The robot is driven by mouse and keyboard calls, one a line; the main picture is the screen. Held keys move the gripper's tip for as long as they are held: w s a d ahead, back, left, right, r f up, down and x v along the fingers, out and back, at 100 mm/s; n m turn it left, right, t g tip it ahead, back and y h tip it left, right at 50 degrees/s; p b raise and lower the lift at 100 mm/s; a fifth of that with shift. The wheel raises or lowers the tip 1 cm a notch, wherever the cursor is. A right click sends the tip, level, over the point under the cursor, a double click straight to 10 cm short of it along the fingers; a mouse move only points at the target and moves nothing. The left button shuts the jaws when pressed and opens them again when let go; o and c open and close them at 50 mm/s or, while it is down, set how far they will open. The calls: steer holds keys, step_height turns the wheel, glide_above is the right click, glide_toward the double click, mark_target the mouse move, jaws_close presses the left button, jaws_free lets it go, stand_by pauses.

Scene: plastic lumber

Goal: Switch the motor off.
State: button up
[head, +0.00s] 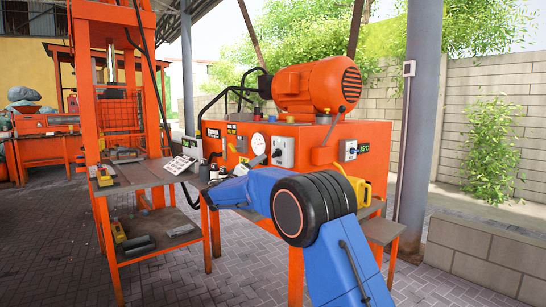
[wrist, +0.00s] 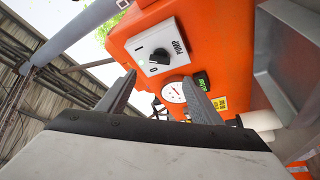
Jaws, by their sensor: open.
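The orange motor (head: 315,87) sits on top of the orange power unit (head: 325,132). A pale switch box (head: 283,152) is on the unit's front beside a round gauge, and another switch box (head: 348,150) is farther right. In the wrist view, a switch box marked PUMP (wrist: 178,50) has a dark rotary knob (wrist: 160,57) with I and 0 marks; I cannot tell which mark it points to. My gripper (wrist: 160,76) is open and empty, its fingers below and to either side of this box in the picture, apart from the knob. My arm partly covers the unit's lower front.
The round gauge (wrist: 173,92) and a small green display (wrist: 201,80) lie near the PUMP box. An orange press frame (head: 115,95) and a table (head: 150,172) with tools stand left. A grey post (head: 415,125) rises at the right. Paved floor is open at front left.

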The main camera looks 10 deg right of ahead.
mark_target(274, 154)
steer(key=x, duration=1.3)
steer(key=shift+d, duration=0.1)
steer(key=c, duration=1.1)
